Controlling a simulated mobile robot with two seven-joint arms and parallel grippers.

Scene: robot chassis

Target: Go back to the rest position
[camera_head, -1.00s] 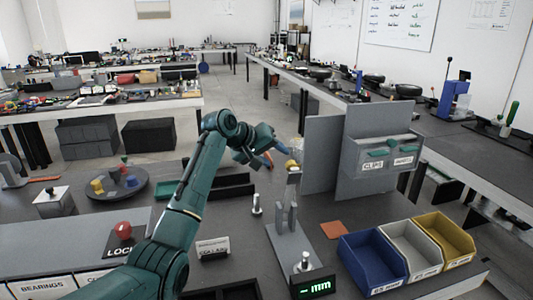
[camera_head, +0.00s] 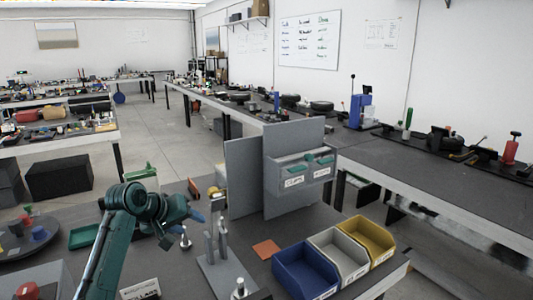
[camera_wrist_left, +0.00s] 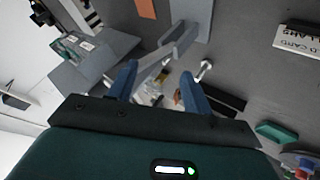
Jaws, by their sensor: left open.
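My left arm, dark green, comes in from the lower left in the head view. Its gripper (camera_head: 196,214) is near the upright metal stand (camera_head: 222,245), just left of it in the picture. In the left wrist view, its two blue fingers (camera_wrist_left: 160,88) are spread apart with nothing seen held between them. The grey stand (camera_wrist_left: 172,45) shows beyond the fingers. Whether the gripper touches anything is hard to tell, but I see no contact. My right gripper is not in view.
Blue (camera_head: 305,272), grey (camera_head: 342,256) and yellow (camera_head: 368,240) bins stand at the bench's right front. An orange square (camera_head: 266,249) lies on the bench. A dark round tray (camera_head: 25,240) is at far left.

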